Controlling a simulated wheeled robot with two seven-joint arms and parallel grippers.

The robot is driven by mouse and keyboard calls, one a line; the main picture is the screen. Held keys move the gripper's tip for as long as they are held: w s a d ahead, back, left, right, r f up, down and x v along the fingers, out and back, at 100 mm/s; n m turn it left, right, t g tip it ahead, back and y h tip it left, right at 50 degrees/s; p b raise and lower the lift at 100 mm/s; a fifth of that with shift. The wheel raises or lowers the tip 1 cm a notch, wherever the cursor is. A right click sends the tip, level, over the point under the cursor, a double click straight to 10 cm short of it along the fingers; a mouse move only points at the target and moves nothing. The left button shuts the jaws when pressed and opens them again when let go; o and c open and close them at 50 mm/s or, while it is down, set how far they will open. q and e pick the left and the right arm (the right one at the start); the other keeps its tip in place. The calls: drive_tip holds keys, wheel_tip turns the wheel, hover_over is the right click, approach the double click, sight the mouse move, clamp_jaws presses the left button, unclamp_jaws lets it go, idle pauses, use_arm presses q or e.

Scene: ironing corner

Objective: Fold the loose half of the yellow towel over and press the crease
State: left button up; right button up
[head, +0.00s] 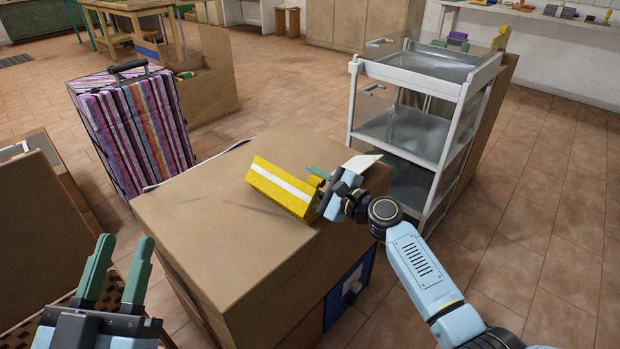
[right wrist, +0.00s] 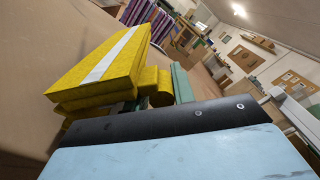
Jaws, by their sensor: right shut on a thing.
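The yellow towel (head: 281,189), with a white stripe, is on the brown box top (head: 215,215) near its right side. In the right wrist view the towel (right wrist: 105,65) shows as thick stacked yellow layers, the striped one uppermost and slanting, with a rounded yellow part beside a green finger. My right gripper (head: 318,177) is at the towel's right end and shut on it; the exact grip is partly hidden. My left gripper (head: 117,262) is open and empty, at the lower left, apart from the box and the towel.
A striped suitcase (head: 130,125) stands left behind the box. A white shelf trolley (head: 410,125) stands behind right, close to my right arm. A pale flat piece (head: 360,163) lies at the box's back right corner. The box top's left part is clear.

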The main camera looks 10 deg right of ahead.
idle(0.3)
drive_tip(key=o, duration=0.6)
drive_tip(key=shift+o, duration=0.2)
drive_tip(key=p+v, duration=0.1)
drive_tip(key=v, duration=0.3)
drive_tip(key=shift+s+d+p, duration=0.25)
drive_tip(key=shift+s+p, duration=0.05)
drive_tip(key=shift+s, duration=0.05)
use_arm(q)
wheel_tip(320, 180, down, 13)
drive_tip(key=a+g+y+p, duration=0.1)
drive_tip(key=a+g+y, duration=0.1)
drive_tip(key=g, duration=0.6)
drive_tip(key=shift+s+a+r+g+y+p, duration=0.2)
drive_tip(key=shift+a+g+y+p, duration=0.1)
drive_tip(key=shift+y, duration=0.3)
use_arm(e)
drive_tip(key=v, duration=0.8)
drive_tip(key=shift+s+d, duration=0.2)
